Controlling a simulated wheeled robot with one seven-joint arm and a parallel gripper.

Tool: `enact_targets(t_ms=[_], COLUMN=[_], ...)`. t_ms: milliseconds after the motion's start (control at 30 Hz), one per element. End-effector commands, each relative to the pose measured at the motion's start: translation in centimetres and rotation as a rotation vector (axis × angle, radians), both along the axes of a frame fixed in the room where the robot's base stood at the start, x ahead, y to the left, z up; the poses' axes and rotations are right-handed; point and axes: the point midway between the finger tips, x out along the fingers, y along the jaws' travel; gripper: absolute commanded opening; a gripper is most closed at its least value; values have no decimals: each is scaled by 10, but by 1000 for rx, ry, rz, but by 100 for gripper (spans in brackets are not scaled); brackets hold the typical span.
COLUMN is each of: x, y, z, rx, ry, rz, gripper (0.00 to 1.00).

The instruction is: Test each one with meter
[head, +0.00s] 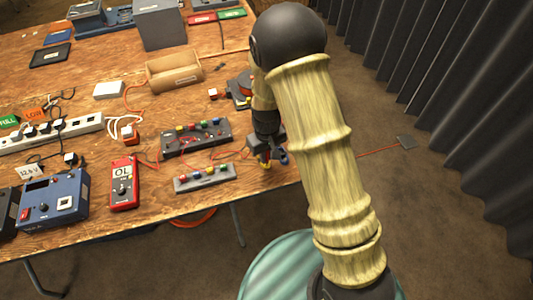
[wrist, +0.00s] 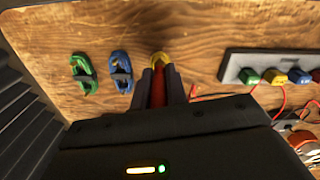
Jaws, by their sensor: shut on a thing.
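The red meter (head: 124,188) lies on the wooden table, its display reading OL. My gripper (head: 265,160) is low over the table's right front edge. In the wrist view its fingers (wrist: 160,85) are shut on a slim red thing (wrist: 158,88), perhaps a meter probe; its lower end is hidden. A yellow clip-like piece (wrist: 160,59) shows just beyond the fingertips; I cannot tell whether they touch. A blue clip (wrist: 121,72) and a green clip (wrist: 83,73) lie left of it, apart.
A grey strip with coloured blocks (head: 205,179) and a dark box with coloured knobs (head: 196,138) stand left of my gripper. Thin red wires cross the table there. A blue instrument (head: 55,200) stands front left. A cardboard tray (head: 174,72) lies behind. Dark curtains hang at right.

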Motion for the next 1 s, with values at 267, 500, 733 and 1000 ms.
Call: enact_targets(t_ms=[267,500,733,1000], x=[0,0,0,0], y=[0,0,0,0], z=[-5,-9,-12,-13], rx=[0,0,0,0], ry=[0,0,0,0], rz=[0,0,0,0], gripper=[0,0,0,0])
